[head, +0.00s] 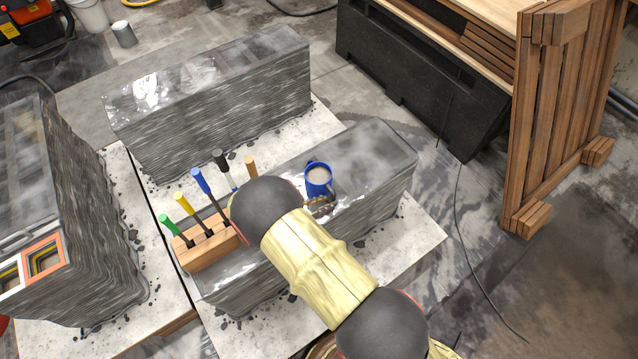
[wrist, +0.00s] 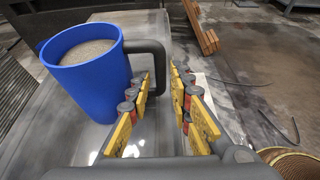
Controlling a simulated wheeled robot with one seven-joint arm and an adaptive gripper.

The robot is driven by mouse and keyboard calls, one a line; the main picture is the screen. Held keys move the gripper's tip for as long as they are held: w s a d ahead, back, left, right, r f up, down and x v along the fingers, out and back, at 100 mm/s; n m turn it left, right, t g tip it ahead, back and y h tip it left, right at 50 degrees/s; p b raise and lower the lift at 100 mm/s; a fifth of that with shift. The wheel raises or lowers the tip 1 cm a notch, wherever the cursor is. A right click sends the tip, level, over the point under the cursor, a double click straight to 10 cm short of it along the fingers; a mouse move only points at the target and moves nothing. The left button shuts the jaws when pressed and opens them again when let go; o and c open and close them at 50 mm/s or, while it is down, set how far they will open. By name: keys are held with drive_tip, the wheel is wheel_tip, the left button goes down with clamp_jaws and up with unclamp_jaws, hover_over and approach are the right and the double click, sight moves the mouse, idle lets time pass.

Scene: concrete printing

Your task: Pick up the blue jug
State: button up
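The blue jug (head: 318,180) stands upright on top of a grey printed concrete block (head: 375,150). It is filled near the rim with something greyish. In the wrist view the jug (wrist: 88,80) is at the left, with its dark handle (wrist: 158,62) reaching right. My gripper (wrist: 162,95) is open, its yellow-padded fingers apart, with the handle's lower part at or just beyond the gap between them. I cannot tell whether a finger touches the handle. In the head view my arm covers most of the gripper, and only a bit of it (head: 320,207) shows just below the jug.
A wooden holder (head: 207,248) with several coloured-handled tools stands left of my arm on the same block. Other concrete blocks stand behind (head: 215,100) and at the left (head: 75,200). A wooden pallet (head: 560,120) stands upright at the right, with clear floor below it.

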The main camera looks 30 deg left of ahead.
drive_tip(key=b+x, duration=0.2)
drive_tip(key=x, duration=0.6)
drive_tip(key=shift+f, duration=0.15)
drive_tip(key=shift+c, duration=1.3)
clamp_jaws()
drive_tip(key=shift+a, duration=0.1)
